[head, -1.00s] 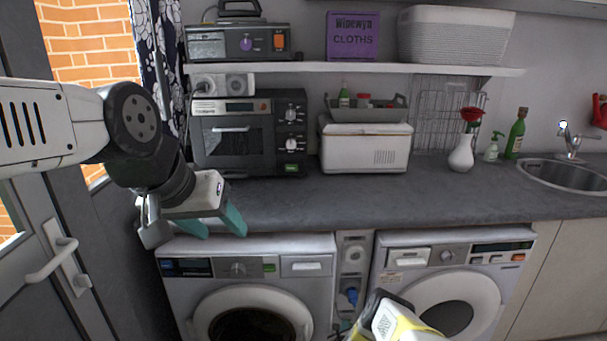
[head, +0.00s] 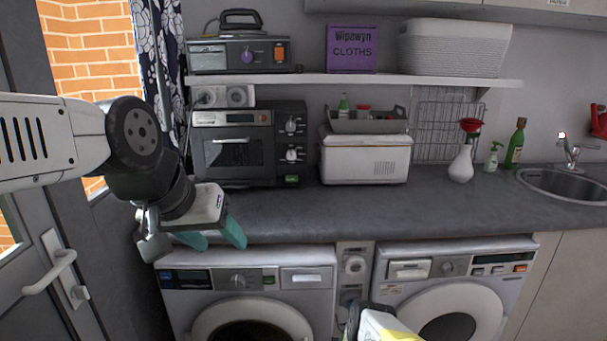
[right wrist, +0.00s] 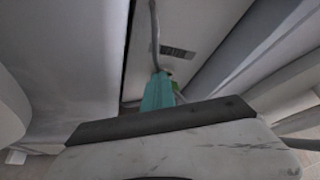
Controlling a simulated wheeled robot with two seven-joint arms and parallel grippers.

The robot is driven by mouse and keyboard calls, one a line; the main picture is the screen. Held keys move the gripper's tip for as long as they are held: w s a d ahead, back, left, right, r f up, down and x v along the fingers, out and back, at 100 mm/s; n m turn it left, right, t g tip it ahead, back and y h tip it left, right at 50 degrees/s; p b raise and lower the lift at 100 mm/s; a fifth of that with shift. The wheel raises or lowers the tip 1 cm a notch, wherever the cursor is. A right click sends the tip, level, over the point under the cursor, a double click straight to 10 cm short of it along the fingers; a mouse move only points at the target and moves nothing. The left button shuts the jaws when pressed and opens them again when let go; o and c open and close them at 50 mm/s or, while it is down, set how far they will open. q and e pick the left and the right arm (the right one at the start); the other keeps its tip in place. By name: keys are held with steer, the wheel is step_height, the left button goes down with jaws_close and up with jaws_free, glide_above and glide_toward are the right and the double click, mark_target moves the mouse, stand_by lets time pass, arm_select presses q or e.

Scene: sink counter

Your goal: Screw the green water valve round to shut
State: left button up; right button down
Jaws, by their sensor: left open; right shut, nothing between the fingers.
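In the right wrist view, my right gripper (right wrist: 157,92) has its teal fingers together with nothing between them. It points into the narrow gap between the two washing machines. In the head view the valve is not clearly visible; my right arm covers the low part of the gap. My left gripper (head: 212,240) is open and empty, in front of the counter edge at the left.
The left washing machine (head: 215,299) and right washing machine (head: 408,292) flank the gap, under the grey counter (head: 330,215). A thin grey hose (right wrist: 154,35) runs there in the wrist view.

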steer(key=shift+a+r, duration=0.1)
steer(key=s, duration=0.6)
steer(key=shift+r, duration=0.25)
stand_by(1.1)
stand_by(1.5)
